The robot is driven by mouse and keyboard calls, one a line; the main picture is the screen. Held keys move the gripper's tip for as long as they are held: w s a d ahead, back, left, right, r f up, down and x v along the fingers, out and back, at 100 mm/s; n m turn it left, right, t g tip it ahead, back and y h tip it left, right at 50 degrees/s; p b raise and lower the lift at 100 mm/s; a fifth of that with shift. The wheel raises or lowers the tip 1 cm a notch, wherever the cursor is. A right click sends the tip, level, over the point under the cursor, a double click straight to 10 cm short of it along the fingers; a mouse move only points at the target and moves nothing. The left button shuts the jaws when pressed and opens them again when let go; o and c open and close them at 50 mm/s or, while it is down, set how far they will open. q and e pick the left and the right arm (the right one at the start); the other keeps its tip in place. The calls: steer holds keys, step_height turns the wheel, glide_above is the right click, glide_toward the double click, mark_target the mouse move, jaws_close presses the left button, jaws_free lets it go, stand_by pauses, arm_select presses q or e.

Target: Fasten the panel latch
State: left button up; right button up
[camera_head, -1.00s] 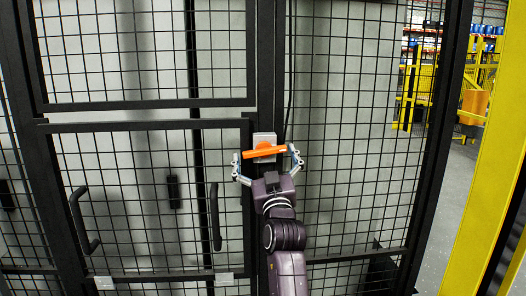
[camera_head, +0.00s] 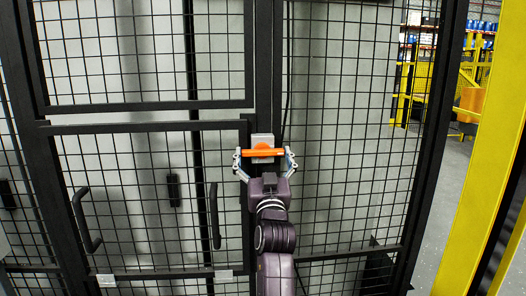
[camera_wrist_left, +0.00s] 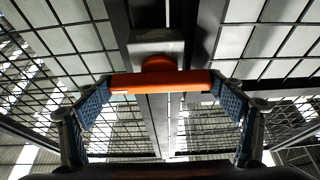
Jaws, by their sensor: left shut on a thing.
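The panel latch has an orange bar handle (camera_head: 264,153) on a round orange hub, mounted on a grey box (camera_head: 263,138) on the black post. The bar lies about level across the post. It also shows in the left wrist view as a level orange bar (camera_wrist_left: 160,81) in front of its hub. My left gripper (camera_head: 265,156) is shut on the bar, with one finger at each end. The mesh panel (camera_head: 150,126) left of the post sits in line with its frame, with no clear gap visible. My right gripper is not in view.
Two black pull handles (camera_head: 84,220) (camera_head: 215,216) are on the lower mesh panel. A fixed mesh fence (camera_head: 345,130) stands right of the post. A yellow post (camera_head: 480,170) rises at the right, with open floor (camera_head: 437,200) behind it.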

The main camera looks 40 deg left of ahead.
mark_target(263, 150)
arm_select(q)
steer(key=shift+f, duration=0.15)
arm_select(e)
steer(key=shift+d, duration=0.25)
arm_select(q)
steer(key=o, duration=0.9)
steer(key=shift+a, duration=0.1)
steer(key=shift+o, duration=0.6)
steer(key=shift+w+a+f, duration=0.15)
steer(key=shift+w, duration=0.05)
steer(key=shift+s+r, duration=0.1)
steer(key=shift+r, duration=0.35)
step_height(263, 150, up, 9)
steer(key=shift+r, duration=0.1)
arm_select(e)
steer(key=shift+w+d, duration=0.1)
